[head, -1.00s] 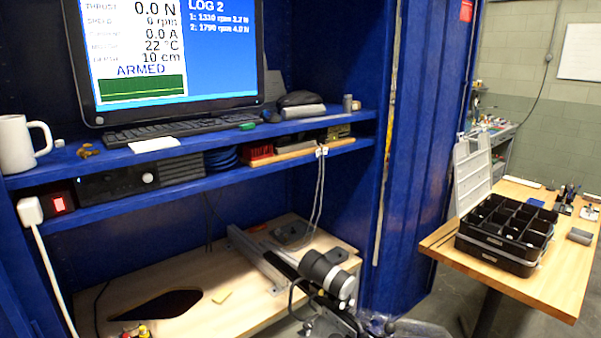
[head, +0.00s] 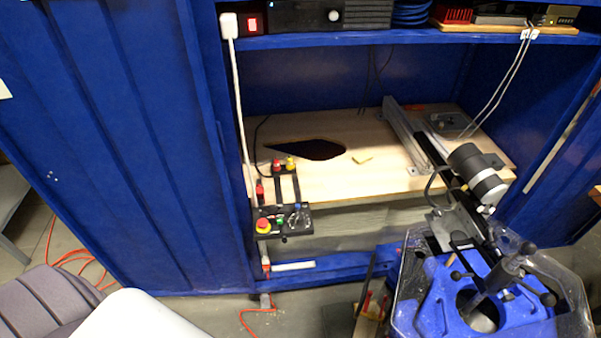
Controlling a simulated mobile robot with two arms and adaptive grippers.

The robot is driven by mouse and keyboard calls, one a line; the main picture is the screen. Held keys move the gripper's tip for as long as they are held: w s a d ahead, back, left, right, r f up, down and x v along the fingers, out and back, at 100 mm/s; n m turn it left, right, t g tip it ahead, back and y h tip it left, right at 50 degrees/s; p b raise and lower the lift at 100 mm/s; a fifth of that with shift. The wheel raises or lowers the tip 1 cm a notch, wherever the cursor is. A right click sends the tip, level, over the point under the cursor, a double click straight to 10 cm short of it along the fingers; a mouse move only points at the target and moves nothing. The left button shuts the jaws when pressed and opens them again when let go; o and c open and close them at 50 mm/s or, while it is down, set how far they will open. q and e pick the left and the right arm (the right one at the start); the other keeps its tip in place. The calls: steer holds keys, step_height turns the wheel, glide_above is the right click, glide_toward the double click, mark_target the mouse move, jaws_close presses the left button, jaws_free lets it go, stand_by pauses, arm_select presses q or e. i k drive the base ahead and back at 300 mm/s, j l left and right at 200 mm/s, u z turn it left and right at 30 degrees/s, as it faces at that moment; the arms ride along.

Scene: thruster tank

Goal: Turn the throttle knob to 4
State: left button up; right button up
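A small black control box (head: 270,224) hangs at the front edge of the wooden bench inside the blue cabinet. It carries a red emergency button on a yellow base (head: 263,226), a small green button and a dark round knob (head: 298,218) at its right end. That knob looks like the throttle knob. Its pointer and scale numbers are too small to read. Neither of my grippers is in view.
The wooden bench (head: 330,185) has a dark cutout and a metal rail (head: 405,135). A blue tank with a clear cover (head: 480,300) stands at the lower right. A grey chair (head: 60,300) is at the lower left. Orange cable lies on the floor.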

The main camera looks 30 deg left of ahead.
mark_target(299, 220)
steer(key=u, duration=0.95)
steer(key=z, duration=0.15)
